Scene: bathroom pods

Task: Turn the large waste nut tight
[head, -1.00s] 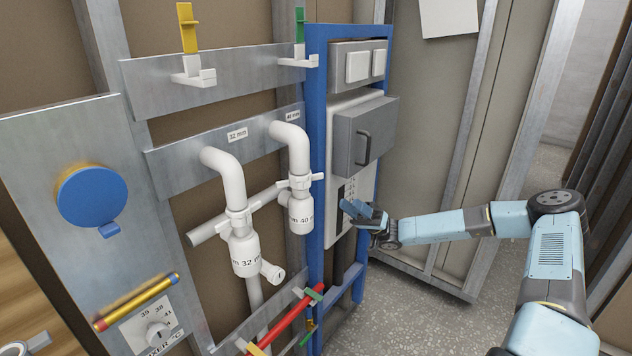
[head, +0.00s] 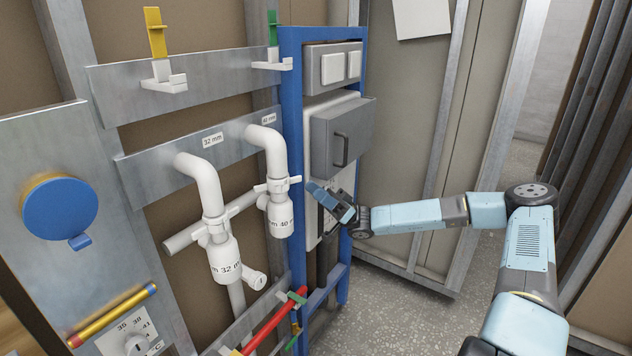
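The large waste nut (head: 277,186) is a white winged nut on the 40 mm waste pipe (head: 272,150), above the white 40 mm trap body (head: 279,218). Its wings stick out to the left and right. My gripper (head: 310,187) is just right of the nut, in front of the blue frame, with its blue fingertips pointing left towards the right wing. A small gap shows between fingertips and wing in this view; depth is hard to judge. The fingers overlap, so I cannot tell their opening. Nothing is visibly held.
The 32 mm pipe (head: 205,185) and its trap (head: 226,262) stand left of the 40 mm one. A blue upright frame (head: 292,120) and a grey box with a handle (head: 338,138) are close to my gripper. Red pipe (head: 268,328) runs below. Floor at right is open.

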